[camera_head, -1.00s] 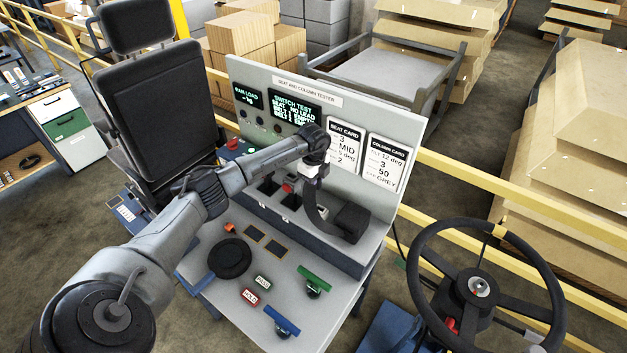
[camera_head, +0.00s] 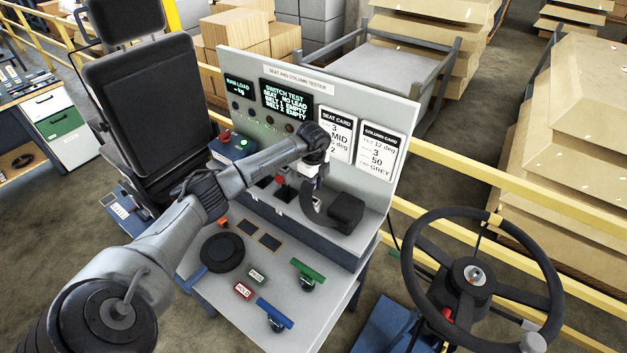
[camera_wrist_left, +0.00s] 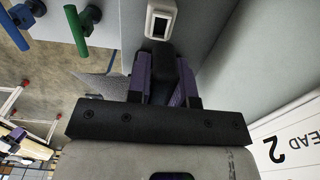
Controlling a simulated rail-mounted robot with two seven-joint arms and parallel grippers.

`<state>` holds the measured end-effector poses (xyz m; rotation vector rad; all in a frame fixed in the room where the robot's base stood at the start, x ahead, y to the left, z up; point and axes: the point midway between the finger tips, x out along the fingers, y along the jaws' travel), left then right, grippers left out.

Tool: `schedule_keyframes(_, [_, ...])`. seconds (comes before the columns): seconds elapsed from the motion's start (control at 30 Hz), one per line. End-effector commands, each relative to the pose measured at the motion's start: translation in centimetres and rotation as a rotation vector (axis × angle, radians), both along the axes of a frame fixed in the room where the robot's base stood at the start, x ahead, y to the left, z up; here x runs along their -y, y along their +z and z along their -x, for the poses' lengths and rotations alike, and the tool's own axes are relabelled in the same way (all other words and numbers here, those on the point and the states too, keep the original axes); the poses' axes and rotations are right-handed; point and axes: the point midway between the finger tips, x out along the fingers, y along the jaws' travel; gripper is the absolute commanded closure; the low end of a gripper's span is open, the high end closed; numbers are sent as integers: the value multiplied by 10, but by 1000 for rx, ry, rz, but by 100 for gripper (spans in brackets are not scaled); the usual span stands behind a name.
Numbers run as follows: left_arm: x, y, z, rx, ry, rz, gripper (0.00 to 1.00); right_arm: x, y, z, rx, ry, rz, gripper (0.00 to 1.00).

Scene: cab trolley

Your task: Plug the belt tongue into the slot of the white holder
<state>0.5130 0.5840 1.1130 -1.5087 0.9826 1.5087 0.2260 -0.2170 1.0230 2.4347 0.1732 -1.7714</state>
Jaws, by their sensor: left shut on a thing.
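My left gripper (camera_head: 309,186) is shut on the dark belt tongue, just above the tester's ledge. In the left wrist view its purple-sided fingers (camera_wrist_left: 161,84) grip the dark tongue body (camera_wrist_left: 161,64). A black belt strap hangs beside the gripper and curves towards a black block (camera_head: 346,212) on the ledge. The white holder (camera_wrist_left: 161,18) with a dark slot lies directly ahead of the tongue in the wrist view. The tongue's metal tip is not clear, and I cannot tell whether it touches the holder. My right gripper is out of view.
The tester panel (camera_head: 227,75) stands behind the gripper; its screen (camera_head: 286,101) reads both belts empty. A green handle (camera_head: 307,270), blue handle (camera_head: 275,313) and black knob (camera_head: 222,252) are on the front deck. A steering wheel (camera_head: 481,278) stands right, a black seat (camera_head: 150,95) left.

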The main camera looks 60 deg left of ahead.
Motion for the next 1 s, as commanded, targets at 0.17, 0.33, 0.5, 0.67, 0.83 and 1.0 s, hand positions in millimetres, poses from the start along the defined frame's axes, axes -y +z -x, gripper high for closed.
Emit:
schedule_keyframes(0.17, [0, -13, 0, 0, 0, 1, 100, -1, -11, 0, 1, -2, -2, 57])
schedule_keyframes(0.33, [0, -27, 0, 0, 0, 1, 100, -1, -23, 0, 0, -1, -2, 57])
schedule_keyframes(0.5, [0, -41, 0, 0, 0, 0, 100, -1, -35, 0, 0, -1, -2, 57])
schedule_keyframes(0.67, [0, -50, 0, 0, 0, 0, 100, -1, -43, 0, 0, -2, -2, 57])
schedule_keyframes(0.83, [0, -53, 0, 1, 0, 0, 100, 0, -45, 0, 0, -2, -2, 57])
schedule_keyframes(1.0, [0, -53, 0, 0, 0, 0, 100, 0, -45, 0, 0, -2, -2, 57])
